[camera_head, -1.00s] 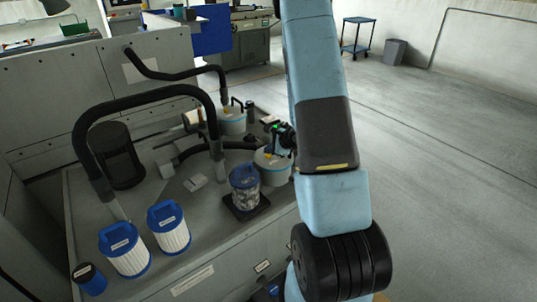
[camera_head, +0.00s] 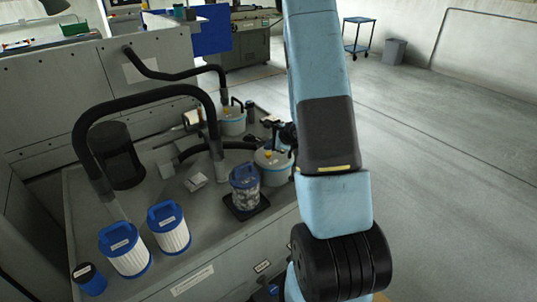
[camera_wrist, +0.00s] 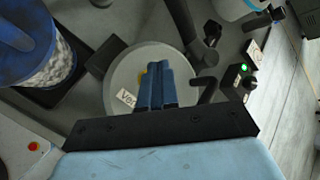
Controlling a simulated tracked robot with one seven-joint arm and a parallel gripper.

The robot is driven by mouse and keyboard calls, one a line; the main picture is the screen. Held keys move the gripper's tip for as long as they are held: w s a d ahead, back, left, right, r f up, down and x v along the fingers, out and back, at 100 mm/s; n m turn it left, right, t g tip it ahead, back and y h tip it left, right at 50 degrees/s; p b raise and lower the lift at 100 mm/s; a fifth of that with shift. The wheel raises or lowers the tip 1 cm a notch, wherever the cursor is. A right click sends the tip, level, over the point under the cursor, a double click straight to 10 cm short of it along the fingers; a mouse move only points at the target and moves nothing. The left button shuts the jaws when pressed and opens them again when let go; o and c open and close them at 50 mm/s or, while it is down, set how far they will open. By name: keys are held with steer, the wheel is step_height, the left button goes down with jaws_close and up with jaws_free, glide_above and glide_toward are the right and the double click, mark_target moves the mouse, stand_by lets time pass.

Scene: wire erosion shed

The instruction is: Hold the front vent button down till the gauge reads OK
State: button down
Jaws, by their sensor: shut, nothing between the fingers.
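The front pot (camera_head: 273,168), pale with a blue band, stands beside my arm in the head view. Its round grey lid (camera_wrist: 122,77) fills the middle of the wrist view and carries a label (camera_wrist: 126,98) starting "Ve". A small yellow part, which looks like the vent button (camera_wrist: 142,79), shows at the left edge of my fingers and is partly hidden by them. My gripper (camera_wrist: 157,68) is shut and empty over the lid; whether it touches the button I cannot tell. A green lamp (camera_wrist: 244,68) glows right of the lid. I can read no gauge.
A clear blue-topped canister (camera_head: 245,187) stands on a dark mat left of the front pot. A second pot (camera_head: 233,123) stands behind. Black hoses (camera_head: 150,91) arch over the bench. Two blue-topped filters (camera_head: 168,228) stand at the front left.

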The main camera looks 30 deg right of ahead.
mark_target(270, 154)
steer(key=shift+r, duration=2.5)
steer(key=s+a+r+n+g+y, duration=0.2)
steer(key=s+a+r+n, duration=0.4)
steer(key=a+r, duration=0.3)
steer(key=s+a+r+n+g+y, duration=0.1)
steer(key=s+a+r+n, duration=0.6)
steer(key=r, duration=0.5)
steer(key=s+r+n+h, duration=0.3)
steer(key=s+r+n, duration=0.1)
steer(key=s, duration=0.5)
steer(key=s+d+r+n+h, duration=0.1)
steer(key=s+r+n+h, duration=0.2)
steer(key=s, duration=0.7)
step_height(270, 154, up, 2)
steer(key=shift+s+n+h, duration=0.2)
steer(key=shift+n+h, duration=0.1)
steer(key=shift+n, duration=0.9)
steer(key=shift+d, duration=0.1)
